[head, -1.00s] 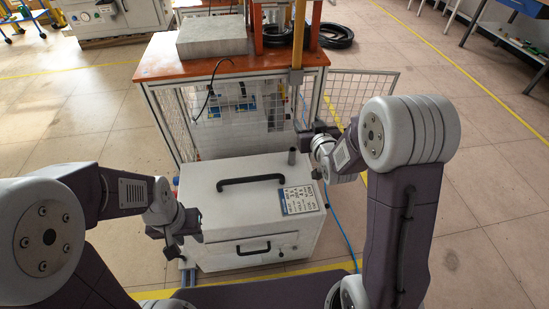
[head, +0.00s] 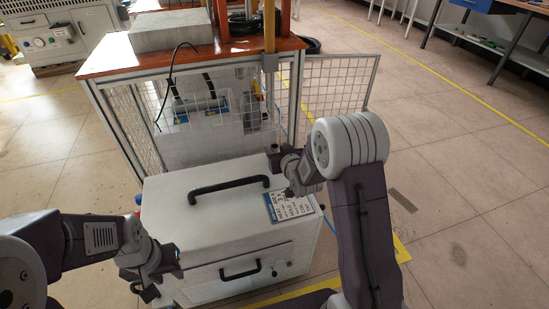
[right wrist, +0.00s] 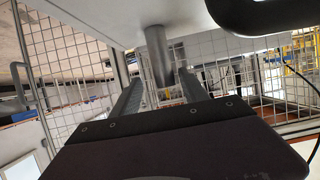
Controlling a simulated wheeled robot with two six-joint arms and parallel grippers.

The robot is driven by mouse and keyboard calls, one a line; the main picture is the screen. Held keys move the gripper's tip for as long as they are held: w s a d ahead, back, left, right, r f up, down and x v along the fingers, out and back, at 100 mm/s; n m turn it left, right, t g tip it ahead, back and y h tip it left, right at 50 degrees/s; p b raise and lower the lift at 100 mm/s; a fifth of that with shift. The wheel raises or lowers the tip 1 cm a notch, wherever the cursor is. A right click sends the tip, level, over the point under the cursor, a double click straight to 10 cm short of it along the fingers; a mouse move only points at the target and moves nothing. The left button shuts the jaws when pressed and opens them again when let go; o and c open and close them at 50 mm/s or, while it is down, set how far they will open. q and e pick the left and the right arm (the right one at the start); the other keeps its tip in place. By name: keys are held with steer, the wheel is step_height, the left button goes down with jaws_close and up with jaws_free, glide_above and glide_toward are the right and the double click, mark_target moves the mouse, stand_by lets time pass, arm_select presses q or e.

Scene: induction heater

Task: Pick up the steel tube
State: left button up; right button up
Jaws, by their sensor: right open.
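The steel tube (right wrist: 158,52) is a plain grey cylinder in the right wrist view, which looks upside down. It stands on the white cabinet top (right wrist: 115,12). My right gripper (right wrist: 161,80) is open, with a finger on each side of the tube in that view. I cannot tell how deep the tube sits between them or whether they touch it. In the head view the right gripper (head: 276,160) is at the cabinet's back right, and I cannot make out the tube clearly there. My left gripper (head: 170,264) is over the cabinet's front left; its jaws are unclear.
The white cabinet (head: 180,200) has a black top handle (head: 230,188) and a label plate (head: 290,206). Behind it is a mesh cage (head: 200,130) under an orange-topped table (head: 110,62), with an open mesh door (head: 335,90) at right. Floor is clear at right.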

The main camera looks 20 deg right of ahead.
mark_target(274, 147)
steer(key=x, duration=0.1)
steer(key=b+x, duration=0.1)
steer(key=x, duration=0.1)
steer(key=b+x, duration=0.1)
steer(key=shift+w+a+f, duration=0.2)
steer(key=shift+a+f, duration=0.05)
steer(key=shift+a, duration=0.15)
steer(key=shift+w, duration=0.25)
steer(key=shift+r, duration=0.1)
jaws_close()
